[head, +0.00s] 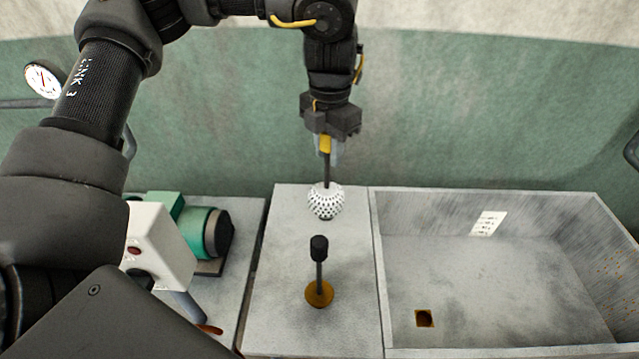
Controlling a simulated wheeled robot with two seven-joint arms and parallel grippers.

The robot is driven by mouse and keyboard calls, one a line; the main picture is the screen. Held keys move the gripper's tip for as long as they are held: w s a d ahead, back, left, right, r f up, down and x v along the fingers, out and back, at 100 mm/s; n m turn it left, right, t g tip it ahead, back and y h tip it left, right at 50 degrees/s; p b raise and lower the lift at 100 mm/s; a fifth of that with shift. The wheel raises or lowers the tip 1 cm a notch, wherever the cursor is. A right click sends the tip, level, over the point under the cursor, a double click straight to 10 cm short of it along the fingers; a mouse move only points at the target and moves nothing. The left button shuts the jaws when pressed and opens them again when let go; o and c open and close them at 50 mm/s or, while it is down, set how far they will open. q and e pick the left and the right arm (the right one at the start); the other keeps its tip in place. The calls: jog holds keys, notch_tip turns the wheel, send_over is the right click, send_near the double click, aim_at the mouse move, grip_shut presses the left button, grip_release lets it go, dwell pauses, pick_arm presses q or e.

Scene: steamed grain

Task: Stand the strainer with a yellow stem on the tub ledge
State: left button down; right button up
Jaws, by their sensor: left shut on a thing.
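My left gripper (325,148) is shut on the strainer's yellow stem top. The strainer (326,201) hangs upright below it, with a dark rod and a white, perforated round head at the bottom. The head appears over the far part of the grey tub ledge (275,265). I cannot tell whether it touches the ledge or is just above it. The tub (455,280) lies to the right of the ledge. My right gripper is not in view.
A black-knobbed rod on a round brown base (319,294) stands on the ledge nearer to me. At left are a green motor-like machine (195,228) and a white box with a red button (157,246). A green wall stands behind. The tub looks empty.

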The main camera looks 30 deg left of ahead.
pick_arm(q)
jog(key=w+a+f+p, duration=0.3)
jog(key=w+a+f, duration=0.3)
jog(key=f, duration=0.5)
jog(key=shift+w, duration=1)
jog(key=shift+s+f, duration=0.1)
jog(key=shift+f, duration=0.1)
jog(key=c, duration=1.1)
grip_release()
jog(key=shift+f, duration=0.1)
notch_tip(320, 180, up, 12)
jog(key=b, duration=0.1)
jog(key=shift+r, duration=0.25)
